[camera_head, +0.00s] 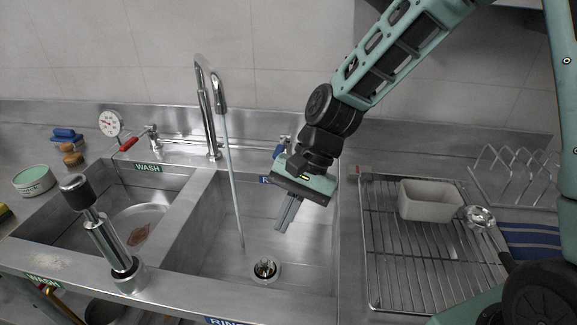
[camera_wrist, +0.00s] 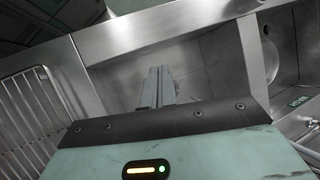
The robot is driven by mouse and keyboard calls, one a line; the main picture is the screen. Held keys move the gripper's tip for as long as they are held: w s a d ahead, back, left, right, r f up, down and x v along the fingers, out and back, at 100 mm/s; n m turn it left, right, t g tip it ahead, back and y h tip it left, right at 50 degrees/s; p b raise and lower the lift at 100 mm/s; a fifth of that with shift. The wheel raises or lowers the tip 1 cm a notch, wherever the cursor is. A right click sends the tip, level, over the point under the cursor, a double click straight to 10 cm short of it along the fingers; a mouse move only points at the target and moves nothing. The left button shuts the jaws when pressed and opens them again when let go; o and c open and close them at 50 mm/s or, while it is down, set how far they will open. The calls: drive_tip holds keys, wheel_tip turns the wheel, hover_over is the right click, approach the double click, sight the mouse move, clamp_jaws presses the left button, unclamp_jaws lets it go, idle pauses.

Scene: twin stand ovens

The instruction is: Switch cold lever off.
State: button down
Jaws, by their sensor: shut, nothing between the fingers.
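The cold lever is the blue handle (camera_head: 278,151) on the right valve behind the sinks. It is small in the head view and partly hidden by my gripper, and I do not see it in the wrist view. The tall chrome faucet (camera_head: 205,105) pours a thin stream of water (camera_head: 232,180) into the right basin. My gripper (camera_head: 285,222) hangs over that basin, in front of and below the blue handle, apart from it. Its fingers are together and empty, and they also show in the wrist view (camera_wrist: 158,85).
The red lever (camera_head: 129,144) sits on the left valve by a round gauge (camera_head: 110,123). A wire drying rack (camera_head: 405,260) with a beige tub (camera_head: 428,200) stands right. A chrome post with a black knob (camera_head: 75,192) rises at front left. The right basin (camera_head: 205,240) leaves free room.

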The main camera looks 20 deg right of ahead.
sight(282, 146)
drive_tip(key=w+d+f+m+t+y+b, duration=0.2)
drive_tip(key=w+d+f+m+t+y, duration=0.1)
drive_tip(key=w+d+m, duration=0.5)
drive_tip(key=w+d+f+m+t+y+b, duration=0.3)
drive_tip(key=w+d+m, duration=0.6)
drive_tip(key=w, duration=0.4)
drive_tip(key=shift+w+f+m+t+y, duration=0.25)
drive_tip(key=shift+m+t+y, duration=0.4)
drive_tip(key=shift+t, duration=0.45)
drive_tip(key=shift+w+a, duration=0.1)
drive_tip(key=w+a+p, duration=0.2)
drive_tip(key=w+a, duration=0.2)
drive_tip(key=a, duration=0.4)
drive_tip(key=shift+a+r, duration=0.15)
drive_tip(key=shift+r, duration=0.25)
drive_tip(key=shift+r+p, duration=0.15)
drive_tip(key=shift+p, duration=0.25)
